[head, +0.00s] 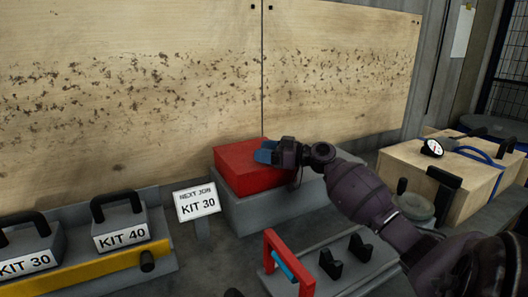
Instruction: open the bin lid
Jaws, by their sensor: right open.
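The bin (262,214) is a grey box against the wooden back panel, with a red lid (244,179) on it. The lid looks down; I cannot see any gap under it. My right gripper (266,153) reaches in from the right, with its blue fingertips at the top of the lid near its right side. It is open and holds nothing that I can see. Whether the fingertips touch the lid is unclear, and the gripper hides part of the lid's right end. My left gripper is not in view.
A "NEXT JOB KIT 30" sign (197,201) stands left of the bin. Handled blocks KIT 30 (28,262) and KIT 40 (121,235) sit in a rack at left. A red frame with a blue bar (288,266) stands in front. A wooden box (440,175) is at right.

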